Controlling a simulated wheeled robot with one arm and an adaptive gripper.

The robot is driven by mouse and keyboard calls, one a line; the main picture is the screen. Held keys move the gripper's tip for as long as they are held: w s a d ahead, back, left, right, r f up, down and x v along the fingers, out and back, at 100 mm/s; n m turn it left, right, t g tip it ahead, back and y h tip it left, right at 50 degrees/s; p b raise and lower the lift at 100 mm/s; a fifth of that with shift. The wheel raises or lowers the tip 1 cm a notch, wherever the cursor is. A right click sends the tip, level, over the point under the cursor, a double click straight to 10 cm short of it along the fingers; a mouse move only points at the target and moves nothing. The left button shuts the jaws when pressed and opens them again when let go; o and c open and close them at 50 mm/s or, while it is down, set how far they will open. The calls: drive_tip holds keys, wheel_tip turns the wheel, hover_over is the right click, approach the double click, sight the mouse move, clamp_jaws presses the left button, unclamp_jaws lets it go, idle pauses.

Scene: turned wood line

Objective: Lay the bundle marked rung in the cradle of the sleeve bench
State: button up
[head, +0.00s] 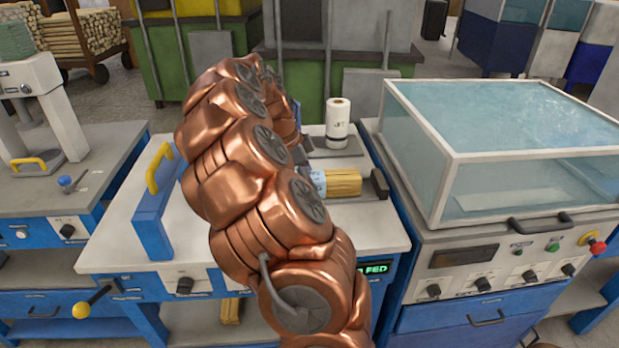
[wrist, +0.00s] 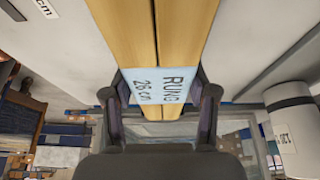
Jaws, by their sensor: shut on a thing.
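A bundle of pale wooden sticks (head: 343,182) with a light blue band lies level over the white-topped bench (head: 120,228). In the wrist view the band (wrist: 160,82) reads RUNG 26 cm. My gripper (wrist: 160,95) is shut on the bundle at this band, one finger on each side. In the head view my copper arm hides most of the gripper and the bundle's left part. A dark upright block (head: 379,183) stands just beyond the bundle's right end. It looks like part of the cradle, the rest being hidden. I cannot tell whether the bundle touches its support.
A white cylinder (head: 338,118) stands on a dark plate behind the bundle. A blue guard with a yellow handle (head: 158,168) is on the bench's left. A glass-covered machine (head: 500,235) stands close on the right. A green display (head: 376,268) on the front reads FED.

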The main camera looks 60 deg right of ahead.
drive_tip(key=shift+f, duration=0.15)
drive_tip(key=o, duration=1.6)
drive_tip(key=shift+c, duration=0.2)
drive_tip(key=shift+r, duration=0.25)
drive_tip(key=b+v, duration=0.1)
drive_tip(key=v, duration=0.9)
drive_tip(key=shift+v, duration=0.9)
